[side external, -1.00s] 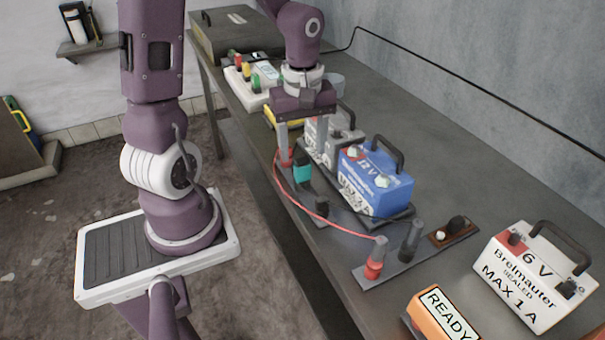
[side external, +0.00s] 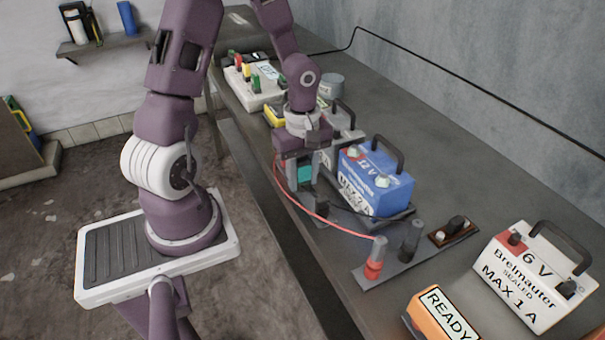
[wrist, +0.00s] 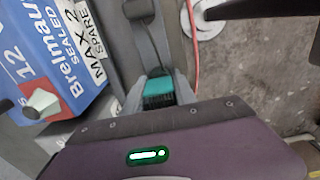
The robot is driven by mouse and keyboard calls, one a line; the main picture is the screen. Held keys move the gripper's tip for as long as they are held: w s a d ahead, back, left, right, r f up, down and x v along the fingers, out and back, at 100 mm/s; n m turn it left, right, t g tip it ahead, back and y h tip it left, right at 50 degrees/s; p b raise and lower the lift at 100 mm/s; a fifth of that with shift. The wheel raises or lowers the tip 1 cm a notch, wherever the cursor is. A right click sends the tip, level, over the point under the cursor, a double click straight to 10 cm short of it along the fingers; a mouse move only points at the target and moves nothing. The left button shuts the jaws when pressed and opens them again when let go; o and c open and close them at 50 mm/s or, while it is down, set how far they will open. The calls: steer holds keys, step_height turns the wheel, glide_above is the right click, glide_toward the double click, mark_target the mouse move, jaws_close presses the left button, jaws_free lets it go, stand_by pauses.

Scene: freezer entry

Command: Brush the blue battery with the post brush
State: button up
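The blue battery (side external: 390,192), marked 12 V, stands upright in a dark tray on the bench, with a black handle and terminal posts on top. In the wrist view its blue side (wrist: 30,52) is at the upper left. The post brush (side external: 304,174) is a small teal block to the left of the battery, with dark bristles visible in the wrist view (wrist: 157,88). My gripper (side external: 304,179) points down with one finger on each side of the brush and appears shut on it. The brush is low, near the bench's front edge; whether it touches the bench is unclear.
A red cable (side external: 315,214) runs past the brush to a red-based clamp (side external: 375,259); a dark clamp (side external: 411,240) stands beside it. A white 6 V battery (side external: 525,280) and an orange READY block (side external: 441,312) are at the right. Bare bench lies behind the blue battery.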

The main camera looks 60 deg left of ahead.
jaws_close()
steer(key=shift+r, duration=7)
steer(key=w+d+m, duration=0.1)
steer(key=w+m, duration=0.1)
steer(key=w, duration=0.1)
steer(key=w+d+r+m, duration=0.1)
steer(key=w+m, duration=0.1)
steer(key=w, duration=0.2)
steer(key=w+d+m, duration=0.1)
steer(key=w+m, duration=0.1)
steer(key=w, duration=0.1)
steer(key=shift+w+d+r, duration=0.15)
steer(key=shift+d+r, duration=0.1)
steer(key=shift+r, duration=0.1)
